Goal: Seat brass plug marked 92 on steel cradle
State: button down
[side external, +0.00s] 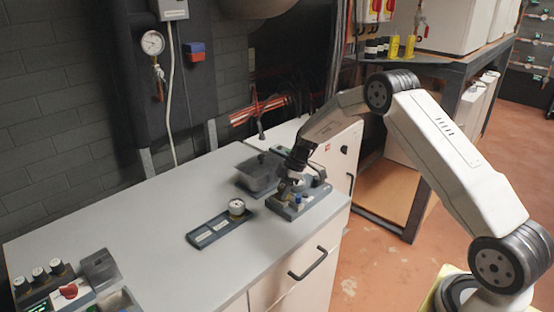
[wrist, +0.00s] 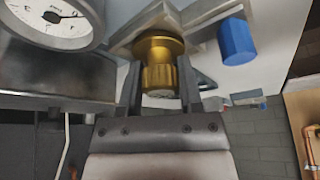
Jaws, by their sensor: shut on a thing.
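My gripper (wrist: 160,78) is shut on a brass plug (wrist: 158,50), which has a wide round flange and a ribbed narrower part between the fingers. No number can be read on the plug. Pale steel angled pieces (wrist: 122,46) lie right behind the flange in the wrist view and look like the steel cradle; I cannot tell whether the plug touches them. In the side view my gripper (side external: 291,184) points down at a small grey fixture (side external: 306,207) near the right end of the bench, and hides most of the plug and cradle.
A blue cylinder (wrist: 236,42) stands beside the plug on the fixture. A round gauge (wrist: 52,15) is close on the left in the wrist view. A dark tray (side external: 208,236) with a round white-topped piece (side external: 236,207) and a grey bin (side external: 258,173) are nearby. The bench's left-middle is clear.

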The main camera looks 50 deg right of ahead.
jog(key=shift+c, duration=0.9)
grip_release()
jog(key=shift+f, duration=0.1)
jog(key=v, duration=0.8)
jog(key=shift+a, duration=0.1)
jog(key=s+a+r+m+h, duration=0.1)
jog(key=s+a+m, duration=0.4)
jog(key=s, duration=0.8)
jog(key=s+a+r+m+h, duration=0.1)
jog(key=s+a+m+h, duration=0.1)
jog(key=s+a+m, duration=0.4)
jog(key=s+a, duration=0.4)
jog(key=s, duration=0.2)
jog(key=shift+s+r+h, duration=0.3)
jog(key=shift+s+r, duration=0.1)
